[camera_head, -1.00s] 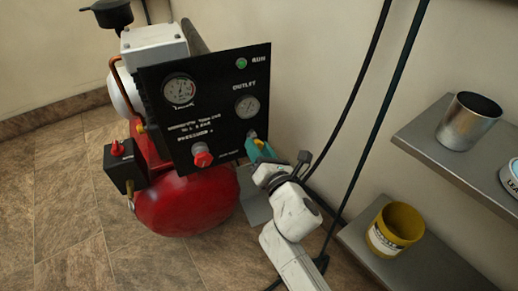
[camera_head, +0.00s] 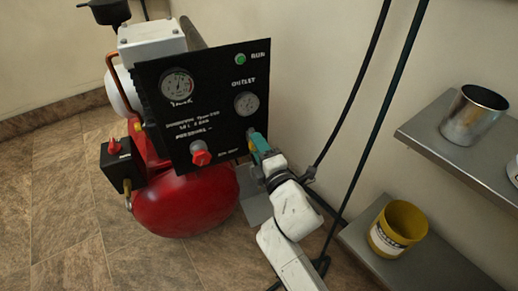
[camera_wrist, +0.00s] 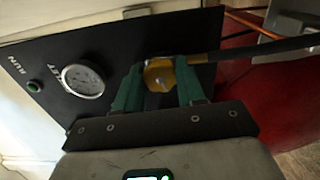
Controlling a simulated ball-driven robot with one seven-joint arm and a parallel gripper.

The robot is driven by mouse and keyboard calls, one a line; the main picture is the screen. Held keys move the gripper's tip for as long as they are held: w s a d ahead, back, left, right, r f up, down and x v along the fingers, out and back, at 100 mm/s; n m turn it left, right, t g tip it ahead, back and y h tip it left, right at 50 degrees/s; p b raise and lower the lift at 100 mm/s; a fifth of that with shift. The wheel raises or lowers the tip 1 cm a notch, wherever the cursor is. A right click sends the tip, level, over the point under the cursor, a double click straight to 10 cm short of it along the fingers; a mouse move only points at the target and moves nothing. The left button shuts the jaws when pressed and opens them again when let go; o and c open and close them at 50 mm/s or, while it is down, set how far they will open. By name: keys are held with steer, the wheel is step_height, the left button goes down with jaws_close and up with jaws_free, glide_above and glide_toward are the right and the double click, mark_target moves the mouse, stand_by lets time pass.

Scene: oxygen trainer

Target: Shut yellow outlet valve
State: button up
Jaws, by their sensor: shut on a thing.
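The yellow outlet valve (camera_wrist: 159,75) shows in the wrist view as a yellow body with a round centre on the black panel. My gripper (camera_wrist: 160,84) has its two green fingers on either side of the yellow valve and is shut on it. In the head view my gripper (camera_head: 259,144) is at the lower right of the black panel (camera_head: 160,108), below the outlet gauge (camera_head: 246,104). There the valve is mostly hidden by the fingers. A dark hose or rod runs right from the valve in the wrist view.
A red knob (camera_head: 200,154) sits left of my gripper on the panel. The red tank (camera_head: 185,205) is below. Dark cables (camera_head: 352,140) hang at the wall. Shelves (camera_head: 470,150) at right hold a metal can (camera_head: 472,116) and a yellow bucket (camera_head: 398,229).

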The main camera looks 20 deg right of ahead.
steer(key=m+b, duration=0.2)
steer(key=m, duration=0.5)
steer(key=m+b, duration=0.3)
steer(key=m, duration=0.4)
steer(key=m+b, duration=0.2)
steer(key=m, duration=0.5)
steer(key=shift+a+f+b, duration=0.1)
steer(key=shift+f+b, duration=0.2)
steer(key=shift+f, duration=0.05)
steer(key=shift+m, duration=0.4)
steer(key=o, duration=1.1)
steer(key=shift+r, duration=0.15)
steer(key=shift+c, duration=0.2)
steer(key=shift+s, duration=0.15)
steer(key=s+p, duration=0.2)
steer(key=s, duration=0.8)
steer(key=shift+s+p, duration=0.3)
steer(key=shift+p, duration=0.05)
